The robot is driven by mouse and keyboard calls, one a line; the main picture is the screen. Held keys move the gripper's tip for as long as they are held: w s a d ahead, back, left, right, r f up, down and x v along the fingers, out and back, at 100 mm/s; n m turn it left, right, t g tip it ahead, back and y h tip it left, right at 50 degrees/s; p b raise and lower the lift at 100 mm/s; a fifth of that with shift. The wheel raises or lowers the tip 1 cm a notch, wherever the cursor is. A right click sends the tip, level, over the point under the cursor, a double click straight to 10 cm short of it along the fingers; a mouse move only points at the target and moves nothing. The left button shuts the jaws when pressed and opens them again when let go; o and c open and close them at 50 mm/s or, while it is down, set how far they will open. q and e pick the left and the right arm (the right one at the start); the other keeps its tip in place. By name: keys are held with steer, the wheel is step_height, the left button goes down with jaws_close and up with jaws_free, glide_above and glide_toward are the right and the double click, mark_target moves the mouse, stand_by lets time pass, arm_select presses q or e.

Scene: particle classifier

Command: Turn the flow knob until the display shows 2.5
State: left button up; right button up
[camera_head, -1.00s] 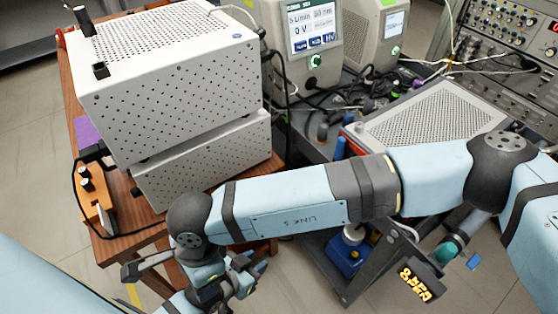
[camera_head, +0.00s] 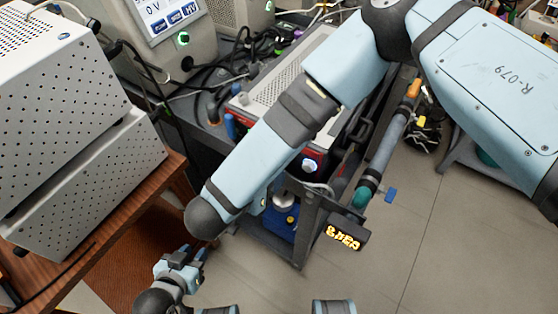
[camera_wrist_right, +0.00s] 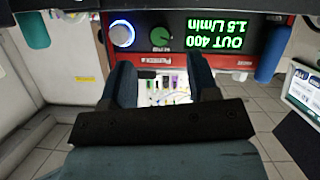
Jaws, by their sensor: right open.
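A red-fronted device (camera_head: 272,88) stands on the bench in the head view, partly covered by my right arm. In the right wrist view its panel is upside down. Its green display (camera_wrist_right: 222,37) reads OUT 400 and 1.5 L/min. A dark green knob (camera_wrist_right: 162,37) is beside the display, and a blue-ringed knob (camera_wrist_right: 121,35) is farther left; the labels are too small to read. My right gripper (camera_wrist_right: 163,72) is open and empty, its fingers appearing below the panel. My left gripper (camera_head: 182,266) is low in the head view; its jaws are unclear.
White perforated boxes (camera_head: 62,115) stand on a wooden table at left. An instrument with a screen (camera_head: 165,20) and cables is behind. A dark metal frame, a blue bottle (camera_head: 283,218) and a small orange display (camera_head: 343,237) are below the device.

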arm_select(q)
steer(key=shift+w+d, duration=0.15)
steer(key=shift+d, duration=0.1)
arm_select(e)
steer(key=shift+x, duration=2.8)
steer(key=c, duration=0.9)
arm_select(q)
steer(key=f+b, duration=0.1)
steer(key=b, duration=0.4)
steer(key=d+f+t+h+b, duration=0.1)
steer(key=b, duration=0.4)
steer(key=shift+w+d, duration=0.1)
steer(key=shift+w, duration=0.2)
arm_select(e)
steer(key=m+t+y, duration=0.1)
steer(key=m, duration=0.1)
steer(key=m+t+y, duration=0.1)
steer(key=m, duration=0.1)
steer(key=shift+s+d+m+y, duration=0.15)
steer(key=shift+m+y, duration=0.15)
steer(key=shift+m, duration=0.1)
steer(key=shift+c, duration=0.2)
arm_select(q)
steer(key=shift+f, duration=0.1)
